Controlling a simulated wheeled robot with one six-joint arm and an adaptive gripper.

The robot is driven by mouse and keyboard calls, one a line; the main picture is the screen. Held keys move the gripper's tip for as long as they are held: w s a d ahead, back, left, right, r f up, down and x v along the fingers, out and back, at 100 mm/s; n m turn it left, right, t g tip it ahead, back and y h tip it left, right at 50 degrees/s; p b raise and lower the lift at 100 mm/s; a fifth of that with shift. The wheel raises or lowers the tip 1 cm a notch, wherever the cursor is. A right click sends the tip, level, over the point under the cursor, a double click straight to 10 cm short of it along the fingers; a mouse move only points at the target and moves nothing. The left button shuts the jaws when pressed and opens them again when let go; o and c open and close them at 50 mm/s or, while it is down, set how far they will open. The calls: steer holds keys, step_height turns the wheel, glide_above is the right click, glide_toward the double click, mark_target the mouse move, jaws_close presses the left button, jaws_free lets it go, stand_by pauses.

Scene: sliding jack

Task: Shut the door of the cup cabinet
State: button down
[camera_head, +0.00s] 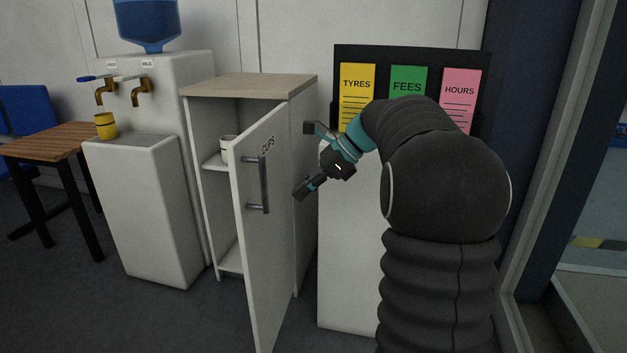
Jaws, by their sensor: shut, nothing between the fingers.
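The cup cabinet (246,85) is white with a pale wood top and stands beside the water dispenser. Its white door (265,240), labelled CUPS, stands open toward me, hinged at the cabinet's right front edge. Its grey bar handle (264,184) is near the free edge, on the outer face turned to the right. A white cup (226,146) stands on the inner shelf, partly covered by the door. My gripper (301,193) is shut and empty. It appears to the right of the handle, on the outer side of the door, pointing down and left; any contact cannot be told.
The water dispenser (150,200) stands left of the cabinet with a yellow cup (105,125) on its ledge. A wooden table (50,140) is farther left. A white unit (345,260) with a sign board (410,55) is close on the right. Floor left of the door is clear.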

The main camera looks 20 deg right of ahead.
steer(key=shift+w+a+f, duration=0.2)
steer(key=shift+w+a, duration=0.1)
steer(key=shift+a, duration=0.5)
steer(key=shift+w+a+f, duration=0.25)
steer(key=shift+a, duration=0.6)
steer(key=shift+w+a+f, duration=0.2)
steer(key=shift+w+a, duration=0.1)
steer(key=shift+a, duration=0.5)
